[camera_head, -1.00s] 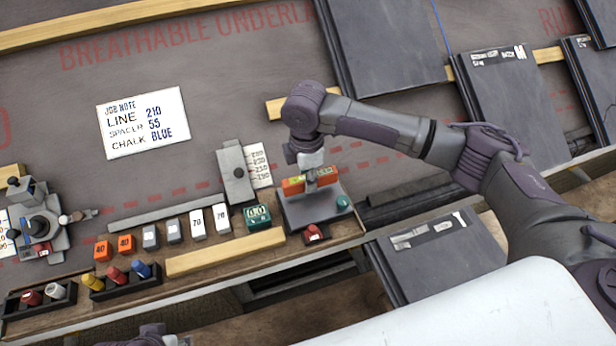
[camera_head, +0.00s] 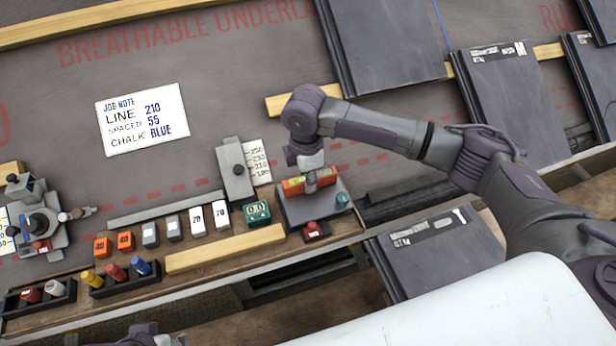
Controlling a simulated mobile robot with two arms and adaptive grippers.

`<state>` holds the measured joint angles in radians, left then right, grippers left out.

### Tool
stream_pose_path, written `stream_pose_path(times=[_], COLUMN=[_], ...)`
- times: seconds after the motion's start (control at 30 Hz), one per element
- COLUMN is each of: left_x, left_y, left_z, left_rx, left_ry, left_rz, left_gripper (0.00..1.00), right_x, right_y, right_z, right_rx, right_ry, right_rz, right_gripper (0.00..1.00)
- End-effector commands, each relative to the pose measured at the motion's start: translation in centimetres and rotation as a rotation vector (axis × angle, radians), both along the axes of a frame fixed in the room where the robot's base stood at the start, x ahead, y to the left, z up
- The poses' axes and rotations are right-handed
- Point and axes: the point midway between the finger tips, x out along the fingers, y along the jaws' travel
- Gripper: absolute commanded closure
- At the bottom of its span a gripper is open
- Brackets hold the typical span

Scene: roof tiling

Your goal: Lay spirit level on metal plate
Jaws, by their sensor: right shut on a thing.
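The spirit level (camera_head: 293,188) is a short orange bar with a yellow-green vial. My right gripper (camera_head: 311,184) is shut on its middle, pointing down. The level is at the metal plate (camera_head: 306,209), a grey plate on a small bench unit with a red knob in front and a green button at right. The level appears to be on or just above the plate; I cannot tell if it touches. A small part of my left arm (camera_head: 148,335) shows at the bottom edge; its fingers are not clearly visible.
A green digital display (camera_head: 257,213) stands left of the plate. Several numbered blocks (camera_head: 197,221) line up further left, with a wooden strip (camera_head: 225,252) in front. A grey slider gauge (camera_head: 236,168) stands behind them. Dark slates (camera_head: 390,45) lie at the back right.

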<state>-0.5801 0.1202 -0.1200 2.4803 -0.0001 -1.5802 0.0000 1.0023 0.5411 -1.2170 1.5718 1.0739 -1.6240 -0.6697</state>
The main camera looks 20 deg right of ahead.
Motion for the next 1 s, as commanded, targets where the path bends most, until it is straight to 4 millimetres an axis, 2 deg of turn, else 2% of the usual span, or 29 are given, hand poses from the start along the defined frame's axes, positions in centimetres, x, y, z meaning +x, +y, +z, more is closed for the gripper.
stream_pose_path(times=[0.6,0.63,0.8,1.0], left_x=[0.14,0.17,0.23,0.25], left_y=[-0.01,-0.01,-0.03,-0.04], left_z=[-0.5,-0.59,-0.64,-0.59], left_rx=[0.001,0.001,0.001,0.0], left_ry=[0.005,0.005,0.005,0.004], left_rz=[0.0,0.0,0.0,0.0], left_gripper=[0.6,0.6,0.6,0.6], right_x=[0.0,0.0,0.01,0.01], right_y=[0.01,0.01,0.01,0.01], right_z=[-0.26,-0.28,-0.3,-0.3], right_rx=[0.0,0.0,0.0,0.0], right_ry=[0.0,0.0,0.0,0.0], right_rz=[0.0,0.0,0.0,0.0], right_gripper=[1.0,0.72,0.44,0.44])
